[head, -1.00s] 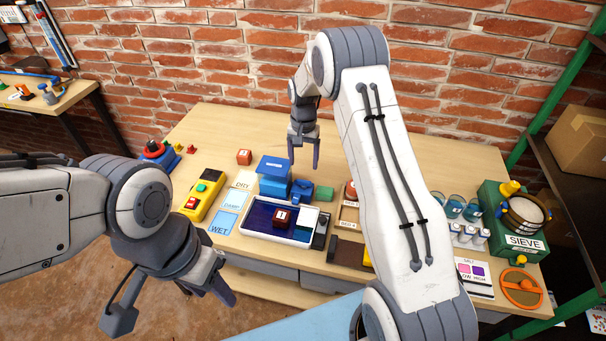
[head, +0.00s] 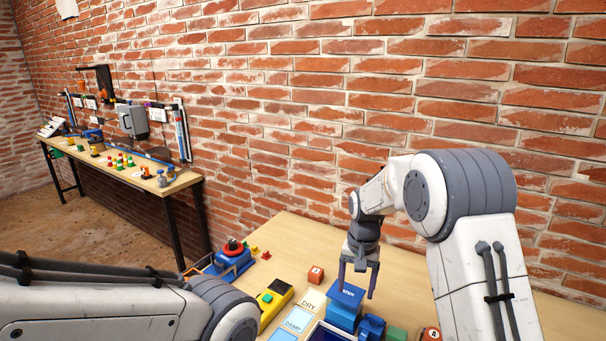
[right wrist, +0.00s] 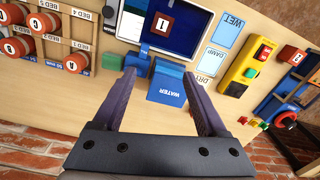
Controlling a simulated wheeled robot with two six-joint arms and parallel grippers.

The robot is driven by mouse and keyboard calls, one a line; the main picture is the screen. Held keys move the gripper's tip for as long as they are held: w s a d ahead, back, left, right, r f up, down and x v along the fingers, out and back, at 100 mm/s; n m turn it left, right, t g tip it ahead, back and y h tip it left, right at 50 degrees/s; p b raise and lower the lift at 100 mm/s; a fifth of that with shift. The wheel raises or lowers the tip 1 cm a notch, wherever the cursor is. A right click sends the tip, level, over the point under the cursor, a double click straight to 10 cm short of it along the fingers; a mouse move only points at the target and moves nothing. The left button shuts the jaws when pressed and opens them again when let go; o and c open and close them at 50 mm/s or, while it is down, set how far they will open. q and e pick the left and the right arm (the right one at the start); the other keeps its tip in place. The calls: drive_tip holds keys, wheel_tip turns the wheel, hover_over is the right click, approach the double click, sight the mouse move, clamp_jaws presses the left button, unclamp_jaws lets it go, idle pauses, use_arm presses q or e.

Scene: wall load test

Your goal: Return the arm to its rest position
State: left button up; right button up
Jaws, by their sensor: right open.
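My right gripper (head: 357,284) hangs fingers down over the workbench in the head view. It is open and nothing shows between its fingers. It appears in front of or above the blue WATER box (head: 346,300); I cannot tell the exact height. In the right wrist view my right gripper (right wrist: 159,76) has its fingers apart, with the blue WATER box (right wrist: 168,88) between and beyond them. My left forearm enters at the lower left of the head view; its gripper is out of the picture.
The tray (right wrist: 205,50) with a dark red block (right wrist: 163,24) shows in the wrist view. A brick wall stands behind; a second bench (head: 185,182) is left.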

drive_tip(key=s+a+r+n, duration=0.4)
drive_tip(key=s+a+r, duration=0.2)
drive_tip(key=s+a, duration=0.3)
drive_tip(key=s+a+r+n, duration=0.1)
drive_tip(key=s+n, duration=0.6)
drive_tip(key=s, duration=1.7)
drive_tip(key=shift+a+r+n+y, duration=0.2)
drive_tip(key=shift+n+y, duration=0.1)
drive_tip(key=shift+y, duration=0.1)
